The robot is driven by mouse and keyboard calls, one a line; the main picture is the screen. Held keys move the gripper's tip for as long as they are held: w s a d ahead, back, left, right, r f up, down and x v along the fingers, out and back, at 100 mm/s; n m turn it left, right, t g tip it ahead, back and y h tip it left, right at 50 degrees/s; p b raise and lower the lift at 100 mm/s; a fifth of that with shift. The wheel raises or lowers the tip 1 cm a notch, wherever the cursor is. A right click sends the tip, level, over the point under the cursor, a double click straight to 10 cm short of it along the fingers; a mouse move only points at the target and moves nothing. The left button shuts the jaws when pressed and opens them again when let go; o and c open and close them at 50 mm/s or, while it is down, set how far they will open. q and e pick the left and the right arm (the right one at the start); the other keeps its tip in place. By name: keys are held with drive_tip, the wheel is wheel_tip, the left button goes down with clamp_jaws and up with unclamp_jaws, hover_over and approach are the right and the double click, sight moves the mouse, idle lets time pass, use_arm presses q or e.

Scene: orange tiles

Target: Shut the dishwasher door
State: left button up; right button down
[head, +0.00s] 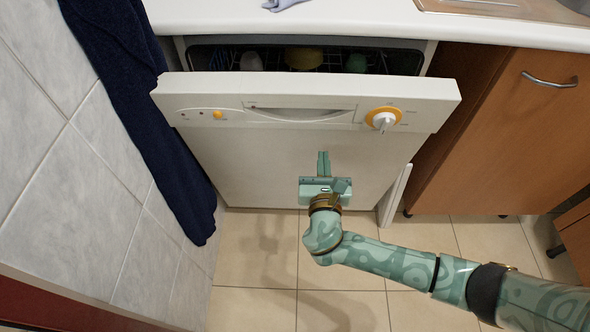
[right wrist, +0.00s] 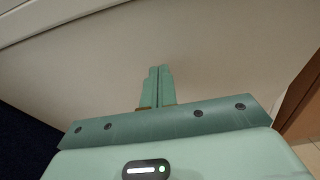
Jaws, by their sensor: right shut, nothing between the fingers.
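The white dishwasher door (head: 260,155) is tilted partly open, its top edge leaning out from the machine. Its control panel (head: 300,105) has a yellow-ringed knob at the right and a recessed handle in the middle. Above it a dark gap shows the dishwasher interior (head: 305,58) with a few dishes in a rack. My right gripper (head: 323,155) is shut and empty, fingers pointing at the outer face of the door below the panel. In the right wrist view, the shut fingers (right wrist: 157,75) are in front of the pale door face (right wrist: 220,70); whether they touch cannot be told. My left gripper is not in view.
A white countertop (head: 370,18) runs above, with a grey cloth on it. A wooden cabinet (head: 510,130) with a metal handle stands at the right. A dark blue towel (head: 140,110) hangs by the tiled wall at the left. The tiled floor (head: 255,250) is clear.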

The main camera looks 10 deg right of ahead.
drive_tip(key=shift+b+x, duration=1.15)
drive_tip(key=shift+x, duration=3.8)
drive_tip(key=p+v, duration=0.2)
drive_tip(key=v, duration=0.1)
drive_tip(key=p+v, duration=0.1)
drive_tip(key=v, duration=0.3)
drive_tip(key=shift+s+r+p, duration=0.2)
drive_tip(key=shift+r+p, duration=0.05)
drive_tip(key=shift+p, duration=0.15)
drive_tip(key=shift+s+a+f, duration=0.1)
drive_tip(key=shift+s+a, duration=0.05)
drive_tip(key=shift+s, duration=0.15)
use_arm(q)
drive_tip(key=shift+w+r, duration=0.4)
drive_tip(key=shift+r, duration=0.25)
use_arm(e)
drive_tip(key=shift+s+f, duration=0.1)
drive_tip(key=shift+f, duration=0.05)
